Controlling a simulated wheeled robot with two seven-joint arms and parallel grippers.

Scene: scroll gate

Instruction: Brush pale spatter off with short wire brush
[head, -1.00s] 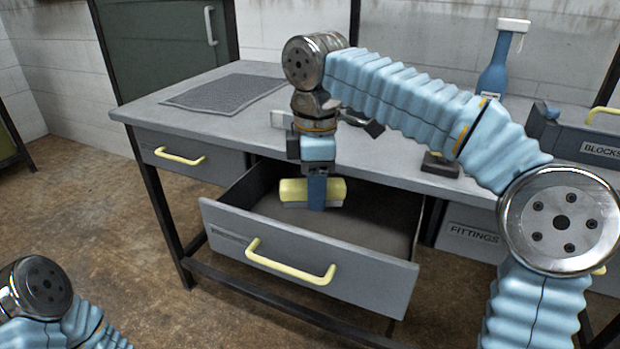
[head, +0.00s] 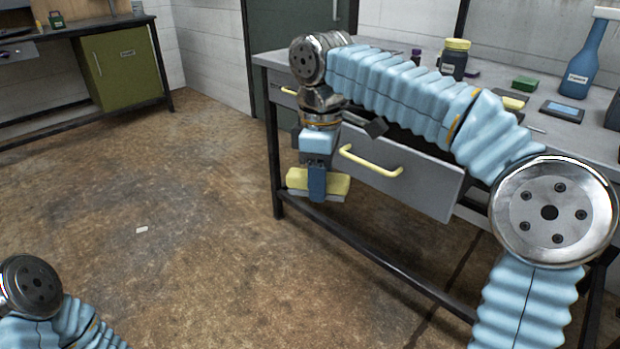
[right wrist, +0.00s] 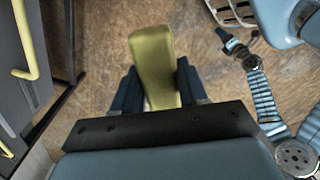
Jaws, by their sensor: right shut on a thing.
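My right gripper (head: 317,178) is shut on a yellow block with a grey lower edge, which looks like the short wire brush (head: 337,184). It hangs over the floor in front of the bench's left end. In the right wrist view the yellow brush (right wrist: 152,62) sits between the two dark blue fingers. Its bristles cannot be made out. My left gripper (right wrist: 232,43) shows small and dark in the right wrist view, too small to judge. No pale spatter can be made out for sure.
A grey bench (head: 548,137) stands at right, with a jar (head: 454,60), a blue bottle (head: 578,70) and other items. A drawer with a yellow handle (head: 370,162) is below. A green cabinet (head: 122,65) stands at far left. The floor between is clear except a small pale scrap (head: 142,229).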

